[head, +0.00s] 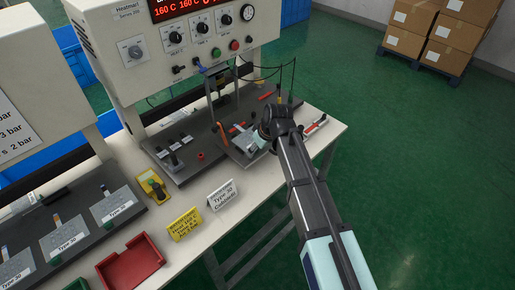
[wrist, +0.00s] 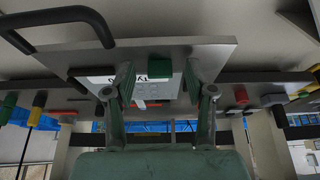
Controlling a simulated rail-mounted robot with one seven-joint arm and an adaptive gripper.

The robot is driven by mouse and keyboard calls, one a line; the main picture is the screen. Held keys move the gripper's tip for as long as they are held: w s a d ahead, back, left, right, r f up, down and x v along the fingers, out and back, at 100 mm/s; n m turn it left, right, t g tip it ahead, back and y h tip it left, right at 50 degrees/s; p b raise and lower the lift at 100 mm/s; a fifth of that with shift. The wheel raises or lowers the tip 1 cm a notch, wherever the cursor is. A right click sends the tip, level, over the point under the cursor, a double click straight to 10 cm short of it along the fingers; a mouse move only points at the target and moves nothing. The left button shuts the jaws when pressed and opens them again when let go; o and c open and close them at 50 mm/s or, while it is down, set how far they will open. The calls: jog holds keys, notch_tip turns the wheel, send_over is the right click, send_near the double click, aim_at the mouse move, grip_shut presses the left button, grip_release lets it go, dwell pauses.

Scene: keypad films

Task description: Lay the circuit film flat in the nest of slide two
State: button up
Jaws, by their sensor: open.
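My gripper (wrist: 160,84) is open in the wrist view, its two fingers spread over a grey slide plate (wrist: 215,50). Between and behind the fingers lie a white label with partly hidden "Ty" lettering (wrist: 158,66), which looks like part of a circuit film, and a green block. I cannot tell whether the film lies flat or touches the fingers. In the head view my wrist hangs over the right-hand slide plate (head: 233,153) and hides part of it. Which slide is number two is not readable.
The heat machine (head: 180,45) stands behind the slides. Other films marked Type 30 (head: 62,242) lie on a dark plate at left. A red tray (head: 130,264), a yellow meter (head: 152,185), a yellow sign (head: 184,223) and a white sign (head: 222,194) stand near the front edge. A black handle (wrist: 60,18) sticks up in the wrist view.

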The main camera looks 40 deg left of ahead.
jog(key=v, duration=1.2)
jog(key=shift+a, duration=0.1)
jog(key=w+d+f+m+h, duration=0.1)
jog(key=w+d+f+m, duration=0.1)
jog(key=d+f, duration=0.6)
jog(key=w+d+f+m+h, duration=0.1)
jog(key=w+d+f+m, duration=0.1)
jog(key=d+f, duration=0.65)
jog(key=s+d+f+m+g+h, duration=0.1)
jog(key=s+d+f+m, duration=0.1)
jog(key=d+f, duration=0.65)
jog(key=s+d+f+m+g+h, duration=0.1)
jog(key=s+d+f+m+g, duration=0.15)
jog(key=d+f, duration=0.55)
jog(key=s+d+f+m+g, duration=0.1)
jog(key=s+d+f+m, duration=0.3)
jog(key=s+d+f, duration=0.65)
jog(key=s+d+f+m+g, duration=0.1)
jog(key=s+d+f+m, duration=0.1)
jog(key=s+d, duration=0.3)
jog(key=s+d+f+m+g, duration=0.1)
jog(key=s+d, duration=0.4)
jog(key=s, duration=0.8)
notch_tip(320, 180, down, 3)
jog(key=shift+d+r+m+g+h, duration=0.2)
jog(key=shift+m+g+h, duration=0.15)
jog(key=shift+g, duration=0.2)
